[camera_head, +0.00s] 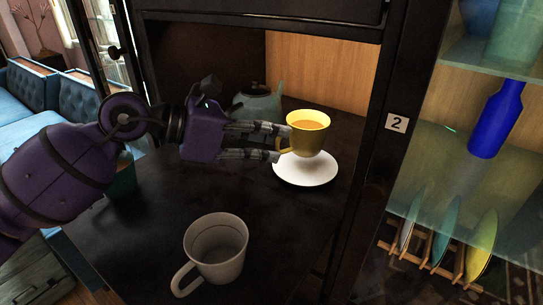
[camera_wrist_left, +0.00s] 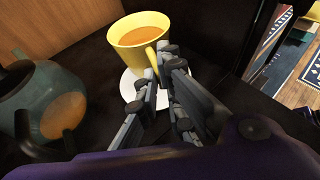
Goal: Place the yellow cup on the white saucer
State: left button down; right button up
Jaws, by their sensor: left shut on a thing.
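The yellow cup (camera_head: 307,135), with an orange-brown drink in it, is upright over the white saucer (camera_head: 306,172) in the head view. I cannot tell whether its base touches the saucer. My left gripper (camera_head: 282,142) comes in from the left and is shut on the cup's handle side. The left wrist view shows the cup (camera_wrist_left: 138,50) just beyond the fingertips (camera_wrist_left: 160,62), with its handle between them. The saucer (camera_wrist_left: 128,88) shows there beneath the cup, partly hidden by the fingers. My right gripper is not in view.
A white mug (camera_head: 222,250) stands at the front of the dark tabletop (camera_head: 160,225). A greenish teapot (camera_head: 258,106) is behind my left gripper. A teal cup (camera_head: 124,180) is under my left arm. The cabinet's dark post (camera_head: 375,150) rises close right of the saucer.

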pick_arm(q)
jog(key=shift+f, duration=1.75)
jog(key=shift+f, duration=0.1)
jog(key=shift+f, duration=0.15)
jog(key=c, duration=1.9)
grip_release()
